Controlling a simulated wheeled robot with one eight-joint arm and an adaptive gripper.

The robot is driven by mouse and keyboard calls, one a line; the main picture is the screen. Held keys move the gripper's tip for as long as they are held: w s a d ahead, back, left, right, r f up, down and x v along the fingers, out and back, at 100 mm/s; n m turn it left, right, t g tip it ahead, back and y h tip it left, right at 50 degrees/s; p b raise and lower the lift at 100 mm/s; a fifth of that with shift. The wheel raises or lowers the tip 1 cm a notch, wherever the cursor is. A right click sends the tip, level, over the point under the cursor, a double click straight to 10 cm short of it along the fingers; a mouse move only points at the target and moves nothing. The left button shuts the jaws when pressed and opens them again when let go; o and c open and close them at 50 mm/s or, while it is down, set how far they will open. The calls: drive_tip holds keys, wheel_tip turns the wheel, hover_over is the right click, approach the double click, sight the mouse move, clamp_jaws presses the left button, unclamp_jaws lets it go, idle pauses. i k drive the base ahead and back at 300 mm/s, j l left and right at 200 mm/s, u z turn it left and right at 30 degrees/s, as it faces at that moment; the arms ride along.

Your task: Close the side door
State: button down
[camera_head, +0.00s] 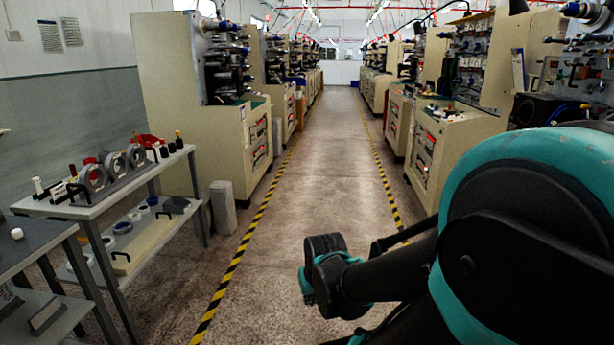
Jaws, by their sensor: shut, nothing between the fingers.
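I cannot make out which thing is the side door. A beige panel (507,62) stands upright beside the near right machine (438,140); I cannot tell whether it is a door. A large plain beige panel (165,60) stands on the near left machine. My teal and black arm fills the lower right and reaches left over the aisle to a dark joint. I see no gripper fingers, and the arm hides part of the right-hand machine.
Winding machines line both sides of a clear concrete aisle (320,140) with yellow-black floor stripes (243,255). A grey shelf table (95,205) with spools and metal parts stands at left. A grey bin (223,208) stands by the left machine.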

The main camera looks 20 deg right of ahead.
sight(545, 23)
drive_tip(key=i+l+z, duration=0.15)
drive_tip(key=i+z, duration=0.25)
drive_tip(key=i, duration=0.3)
drive_tip(key=i+z, duration=0.45)
drive_tip(key=i, duration=0.25)
drive_tip(key=i+z, duration=0.7)
drive_tip(key=i, duration=0.2)
drive_tip(key=i+j+z, duration=0.2)
drive_tip(key=i+z, duration=0.5)
drive_tip(key=i, duration=0.4)
drive_tip(key=k+j+u, duration=0.1)
drive_tip(key=j+u, duration=0.1)
drive_tip(key=j, duration=0.25)
